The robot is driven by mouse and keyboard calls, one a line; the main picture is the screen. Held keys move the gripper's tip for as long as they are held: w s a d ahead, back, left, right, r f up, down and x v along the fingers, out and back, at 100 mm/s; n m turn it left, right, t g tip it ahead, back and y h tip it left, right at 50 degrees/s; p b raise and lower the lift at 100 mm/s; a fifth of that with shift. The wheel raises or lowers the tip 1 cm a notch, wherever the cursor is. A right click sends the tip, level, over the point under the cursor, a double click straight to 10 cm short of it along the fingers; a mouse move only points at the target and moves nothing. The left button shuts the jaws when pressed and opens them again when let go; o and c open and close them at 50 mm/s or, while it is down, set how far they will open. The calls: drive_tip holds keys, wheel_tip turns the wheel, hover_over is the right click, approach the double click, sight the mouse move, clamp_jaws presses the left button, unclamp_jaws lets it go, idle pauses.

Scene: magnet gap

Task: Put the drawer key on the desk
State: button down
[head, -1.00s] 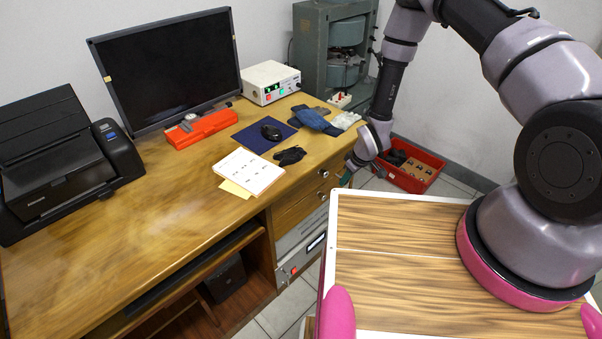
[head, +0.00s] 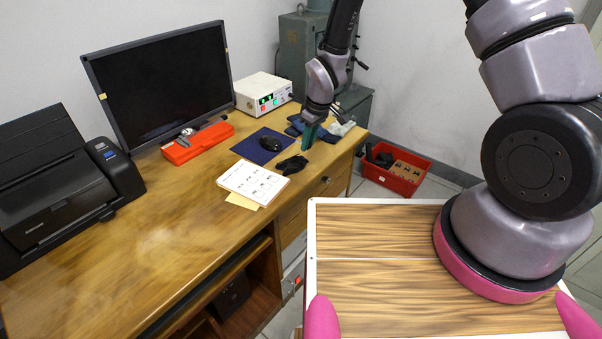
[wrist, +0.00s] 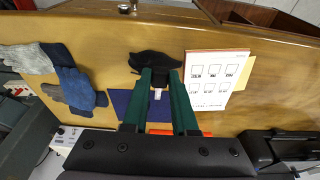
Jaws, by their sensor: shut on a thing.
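My gripper (head: 307,146) hangs fingers down above the right part of the wooden desk (head: 150,240), near its front edge. In the wrist view its green fingers (wrist: 161,74) are close together over a black crumpled item (wrist: 155,60). A small pale thing, which I take for the drawer key (wrist: 157,94), shows between the fingers. Most of it is hidden, and I cannot make it out in the head view. The gap between fingertips and desk is hard to judge.
A red case (head: 198,143), monitor (head: 165,85) and printer (head: 65,190) stand further left. The desk's front left is clear. A red bin (head: 397,168) is on the floor.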

drive_tip(key=x, duration=0.3)
drive_tip(key=d+x, duration=0.1)
drive_tip(key=x, duration=0.2)
drive_tip(key=s+x, duration=0.1)
drive_tip(key=x, duration=0.1)
drive_tip(key=shift+d+f, duration=0.15)
drive_tip(key=shift+f, duration=0.45)
drive_tip(key=shift+s+f, duration=0.1)
drive_tip(key=shift+f, duration=0.05)
drive_tip(key=shift+f, duration=0.25)
drive_tip(key=c, duration=0.7)
unclamp_jaws()
drive_tip(key=shift+r, duration=0.1)
